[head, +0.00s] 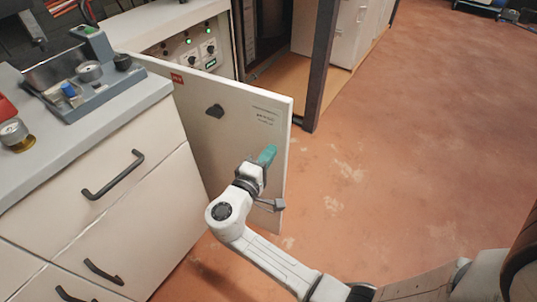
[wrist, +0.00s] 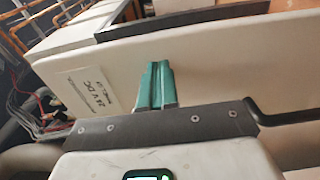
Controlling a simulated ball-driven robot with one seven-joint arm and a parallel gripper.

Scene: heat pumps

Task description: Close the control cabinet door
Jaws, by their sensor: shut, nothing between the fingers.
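The control cabinet door (head: 190,95) is a white panel standing open, swung out from the cabinet (head: 225,65). It carries a black knob, a red sticker and small print. My gripper (head: 267,154) has teal fingers, shut and empty, and is in front of the door's visible face near its free right edge. The wrist view shows the shut fingers (wrist: 157,84) against a broad white panel (wrist: 220,65) with a label. I cannot tell whether the fingertips touch it. The arm hides the lower part of the door.
A drawer unit (head: 100,215) with black handles stands at the left, close to the door; devices sit on its grey top. A dark upright post (head: 318,65) stands behind the door. The reddish floor (head: 410,120) to the right is clear.

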